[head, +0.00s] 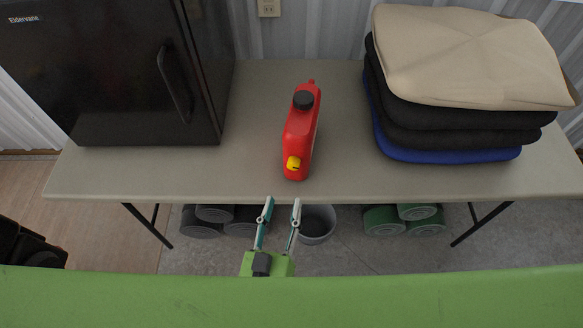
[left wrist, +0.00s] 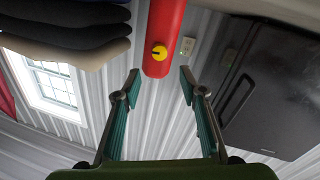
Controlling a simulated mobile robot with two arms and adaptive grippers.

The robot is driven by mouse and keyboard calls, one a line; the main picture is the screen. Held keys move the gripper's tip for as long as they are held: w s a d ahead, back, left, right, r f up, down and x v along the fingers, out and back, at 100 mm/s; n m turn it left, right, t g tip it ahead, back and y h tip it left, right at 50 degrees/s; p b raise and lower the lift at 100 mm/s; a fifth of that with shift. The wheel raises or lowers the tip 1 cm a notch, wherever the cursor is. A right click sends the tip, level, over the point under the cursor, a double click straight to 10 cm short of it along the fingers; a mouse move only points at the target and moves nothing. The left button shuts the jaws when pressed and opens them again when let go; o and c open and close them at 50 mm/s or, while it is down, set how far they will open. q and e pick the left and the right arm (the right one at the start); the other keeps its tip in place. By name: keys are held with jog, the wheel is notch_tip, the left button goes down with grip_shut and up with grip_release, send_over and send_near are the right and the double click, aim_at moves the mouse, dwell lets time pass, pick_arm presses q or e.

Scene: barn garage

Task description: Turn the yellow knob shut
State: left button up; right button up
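A red fuel can (head: 300,135) with a black cap stands upright on the table (head: 255,178). The yellow knob (head: 293,163) is low on its near end. My left gripper (head: 283,200) is open and empty in front of the table's near edge, a little short of the can. In the left wrist view, which looks upside down, the red can (left wrist: 164,30) and the yellow knob (left wrist: 159,53) show beyond and between the open fingers (left wrist: 160,80). The fingers do not touch the knob. My right gripper is not seen in either view.
A black mini fridge (head: 145,75) stands on the table's left. A stack of folded cushions (head: 460,60), tan on top, sits on the right. The tabletop around the can is clear.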

aim_at(293, 168)
pick_arm(q)
jog(key=p+x, duration=0.1)
jog(key=x, duration=1)
jog(key=shift+f, duration=0.1)
jog(key=shift+s, duration=0.1)
grip_shut()
